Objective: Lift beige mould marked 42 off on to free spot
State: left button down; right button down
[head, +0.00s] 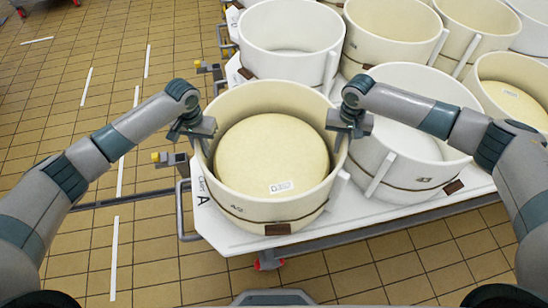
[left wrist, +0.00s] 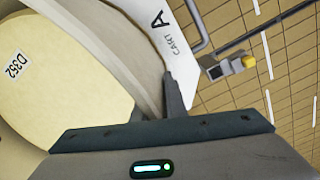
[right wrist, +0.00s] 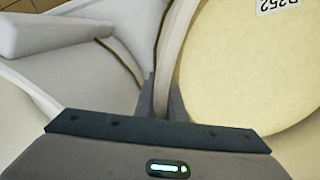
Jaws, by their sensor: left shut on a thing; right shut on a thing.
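The beige mould marked 42 (head: 255,208) is at the front left corner of the white cart, upright; I cannot tell whether its base touches the deck. A pale yellow cheese wheel (head: 270,150) with a white label lies inside it. The label reads D352 in the left wrist view (left wrist: 15,65). My left gripper (head: 200,140) is shut on the mould's left rim, and its fingers straddle the wall in the left wrist view (left wrist: 172,105). My right gripper (head: 343,136) is shut on the right rim; it also shows in the right wrist view (right wrist: 160,100).
The white cart (head: 222,232) carries the letter A. A white mould (head: 405,160) stands close on the right, another white mould (head: 290,38) behind. More beige moulds (head: 385,40) stand further back. A grey cart handle (head: 182,210) is at left. Tiled floor (head: 60,130) lies open left.

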jog(key=shift+w+d+r, duration=0.1)
jog(key=shift+w+r, duration=0.05)
jog(key=shift+r, duration=0.1)
dwell(0.5)
notch_tip(320, 180, up, 18)
jog(key=p, duration=1.8)
jog(key=shift+r, duration=0.1)
jog(key=shift+d, duration=0.1)
dwell(0.8)
